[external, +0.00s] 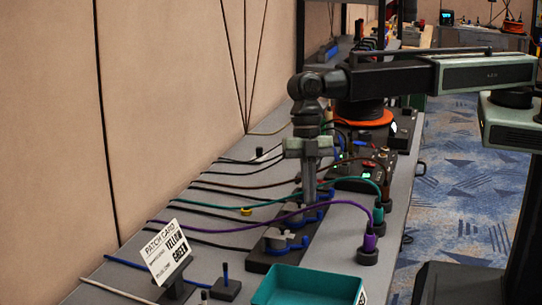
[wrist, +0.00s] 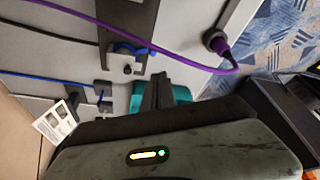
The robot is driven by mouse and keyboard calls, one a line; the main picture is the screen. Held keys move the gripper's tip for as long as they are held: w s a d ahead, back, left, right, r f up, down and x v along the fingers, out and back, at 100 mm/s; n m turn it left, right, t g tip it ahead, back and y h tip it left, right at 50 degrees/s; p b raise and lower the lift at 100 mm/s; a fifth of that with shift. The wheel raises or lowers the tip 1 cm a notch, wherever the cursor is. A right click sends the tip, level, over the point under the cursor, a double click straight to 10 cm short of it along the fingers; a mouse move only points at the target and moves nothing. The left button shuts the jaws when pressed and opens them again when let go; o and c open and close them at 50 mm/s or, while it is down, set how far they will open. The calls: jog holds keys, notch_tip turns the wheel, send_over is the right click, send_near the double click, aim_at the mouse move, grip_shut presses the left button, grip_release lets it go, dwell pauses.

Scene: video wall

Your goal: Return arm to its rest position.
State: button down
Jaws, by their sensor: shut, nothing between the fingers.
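My arm reaches in from the right over the grey bench, bends at a dark joint and hangs straight down. My gripper (external: 309,192) is shut and empty. It points down over the black block with blue levers (external: 268,254); I cannot tell whether its tips touch anything. In the wrist view my gripper (wrist: 159,78) shows as two dark fingers together, with the teal tray (wrist: 182,94) behind them.
A purple-plugged cable (external: 369,243) and a green-plugged cable (external: 378,213) arch across the bench near my gripper. A patch card (external: 167,253) stands front left, and the teal tray (external: 290,283) sits at the front. An orange-rimmed reel (external: 365,122) stands behind.

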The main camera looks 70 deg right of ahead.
jog(key=shift+f, duration=0.1)
dwell(0.3)
jog(key=w+d+r+m+t+p, duration=0.1)
jog(key=w+d+r+m+p, duration=0.2)
jog(key=d, duration=0.7)
jog(key=w+d+r+m+p, duration=0.1)
jog(key=w+d+r+p, duration=0.1)
jog(key=w+d, duration=0.6)
jog(key=w+d+r+m+t+p, duration=0.1)
jog(key=w+d+r+p, duration=0.15)
jog(key=d, duration=0.95)
jog(key=s+d+r+m+h+p, duration=0.1)
jog(key=d+m+p, duration=0.1)
jog(key=d, duration=0.5)
jog(key=s+d+r+m+p, duration=0.1)
jog(key=d+r+m, duration=0.15)
jog(key=d, duration=0.45)
jog(key=s+d+m+h+p, duration=0.2)
jog(key=s+d+m, duration=0.9)
jog(key=d+m, duration=0.3)
jog(key=shift+d+r, duration=0.25)
jog(key=shift+d, duration=0.15)
